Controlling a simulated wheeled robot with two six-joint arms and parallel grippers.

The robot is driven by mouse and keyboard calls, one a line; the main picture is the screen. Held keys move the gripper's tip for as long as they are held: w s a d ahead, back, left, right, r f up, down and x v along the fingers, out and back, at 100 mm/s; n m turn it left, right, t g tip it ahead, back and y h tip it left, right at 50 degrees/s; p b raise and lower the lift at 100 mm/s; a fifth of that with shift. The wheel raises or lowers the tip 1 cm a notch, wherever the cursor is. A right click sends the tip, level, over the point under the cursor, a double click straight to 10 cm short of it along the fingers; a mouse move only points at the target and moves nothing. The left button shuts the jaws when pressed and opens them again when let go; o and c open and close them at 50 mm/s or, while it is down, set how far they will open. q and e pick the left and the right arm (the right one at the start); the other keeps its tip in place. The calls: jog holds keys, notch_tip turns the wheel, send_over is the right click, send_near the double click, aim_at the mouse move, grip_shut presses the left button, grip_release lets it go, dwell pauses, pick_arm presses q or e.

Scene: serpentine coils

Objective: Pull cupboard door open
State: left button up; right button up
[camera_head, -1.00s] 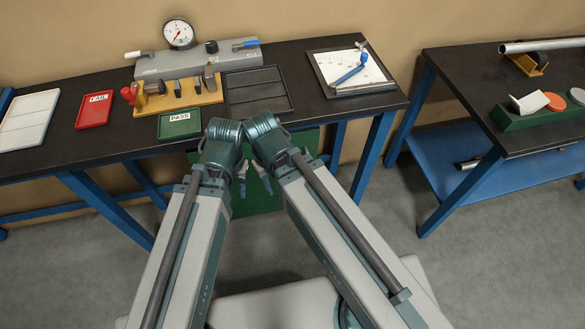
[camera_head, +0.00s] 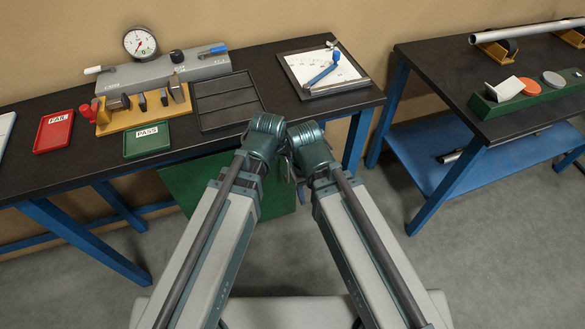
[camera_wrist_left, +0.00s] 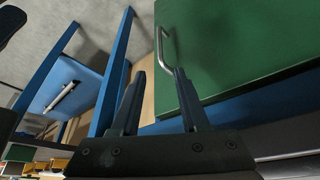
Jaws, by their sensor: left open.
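The green cupboard (camera_head: 190,186) hangs under the workbench in the head view, partly hidden by my left arm. In the left wrist view its green door (camera_wrist_left: 245,45) fills the upper right. A metal bar handle (camera_wrist_left: 164,46) stands at the door's left edge. My left gripper (camera_wrist_left: 160,74) is open and empty, with its fingertips close below the handle in the picture; I cannot tell whether they touch it. In the head view my left gripper (camera_head: 287,167) is small and mostly hidden behind the wrists. My right gripper (camera_head: 300,192) shows only slightly beside it.
A second bench (camera_head: 440,70) stands at the right. Grey floor is clear between the benches.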

aim_at(287, 167)
pick_arm(q)
jog(key=b+x, duration=1.2)
jog(key=x, duration=0.1)
jog(key=shift+w+f+b, duration=0.1)
jog(key=shift+f+b, duration=0.25)
jog(key=shift+f, duration=0.05)
jog(key=shift+c, duration=0.2)
grip_shut()
dwell(0.9)
